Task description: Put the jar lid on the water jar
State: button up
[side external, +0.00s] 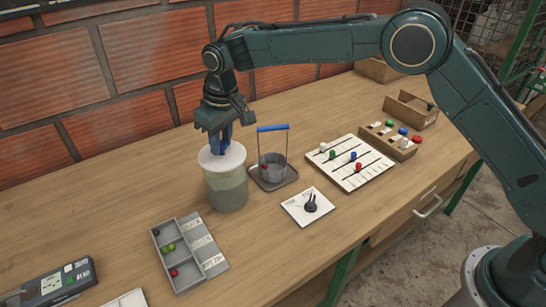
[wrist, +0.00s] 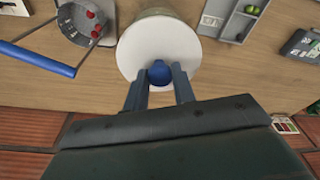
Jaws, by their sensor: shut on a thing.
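The white round jar lid (side external: 208,160) is at the mouth of the greenish water jar (side external: 228,190), which stands upright on the bench. The lid looks slightly offset to the left of the jar; I cannot tell whether it rests on the rim or is just above it. My gripper (side external: 221,148) is above the lid, pointing down, with its blue fingers shut on the lid's knob. In the wrist view the lid (wrist: 150,42) hides nearly all of the jar, and its blue knob (wrist: 159,73) sits between my fingertips (wrist: 159,80).
A small pot with a blue handle (side external: 272,128) stands close right of the jar. A grey compartment tray (side external: 208,250) lies in front. A white dial card (side external: 296,212), slider board (side external: 346,180) and wooden rack (side external: 400,150) are to the right. A brick wall (side external: 130,60) is behind.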

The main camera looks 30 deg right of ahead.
aim_at(222, 144)
jog(key=shift+f, duration=1.5)
jog(key=shift+s, duration=0.1)
jog(key=o, duration=1)
jog(key=shift+r, duration=0.15)
jog(key=r, duration=0.4)
jog(key=s+r, duration=0.1)
jog(key=r, duration=0.6)
jog(key=shift+s+d+r, duration=0.25)
jog(key=shift+d+r, duration=0.1)
jog(key=shift+r, duration=0.05)
